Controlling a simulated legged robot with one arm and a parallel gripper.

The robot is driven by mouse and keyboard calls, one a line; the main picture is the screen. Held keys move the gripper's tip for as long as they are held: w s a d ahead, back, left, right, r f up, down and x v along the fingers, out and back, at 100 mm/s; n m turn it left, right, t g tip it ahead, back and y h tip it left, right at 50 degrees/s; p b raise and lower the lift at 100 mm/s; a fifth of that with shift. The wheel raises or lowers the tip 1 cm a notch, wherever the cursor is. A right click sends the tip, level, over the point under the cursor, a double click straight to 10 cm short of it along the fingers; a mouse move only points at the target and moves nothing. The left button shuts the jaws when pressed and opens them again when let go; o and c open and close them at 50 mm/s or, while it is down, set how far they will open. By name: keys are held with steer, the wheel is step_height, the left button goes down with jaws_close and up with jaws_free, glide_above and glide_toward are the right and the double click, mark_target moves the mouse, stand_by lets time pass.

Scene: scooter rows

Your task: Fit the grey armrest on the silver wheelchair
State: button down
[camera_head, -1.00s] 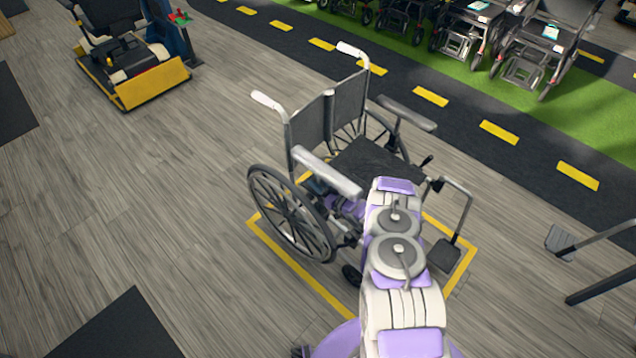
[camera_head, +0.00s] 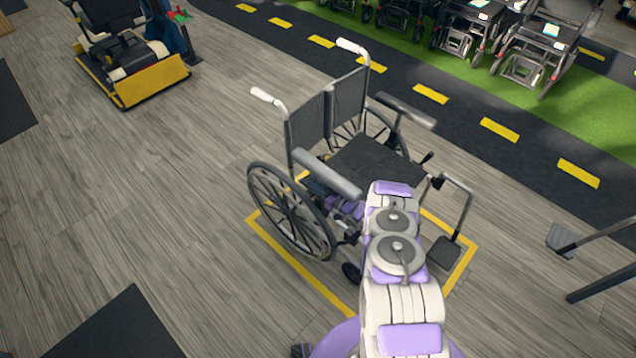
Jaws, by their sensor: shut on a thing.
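The silver wheelchair (camera_head: 345,107) stands upright, with a black seat, black back and white-tipped push handles. The grey armrest (camera_head: 327,174) lies along its near side, above the large spoked wheel. Whether it is seated on the frame or just above it, I cannot tell. A matching armrest (camera_head: 407,111) is on the far side. My white and purple arm reaches in from the bottom. My gripper (camera_head: 342,207) is just under the near armrest, shut on it; its fingertips are mostly hidden by the armrest and my arm.
A yellow floor outline (camera_head: 310,277) surrounds the wheelchair. A yellow-fronted scooter (camera_head: 150,82) stands at upper left. More wheelchairs (camera_head: 535,45) line a green strip beyond the dark dashed lane. A grey metal part (camera_head: 563,240) juts in at right.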

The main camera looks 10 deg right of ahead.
steer(key=shift+f+b, duration=0.7)
steer(key=shift+f, duration=1.2)
steer(key=c, duration=0.8)
jaws_free()
steer(key=shift+s, duration=0.1)
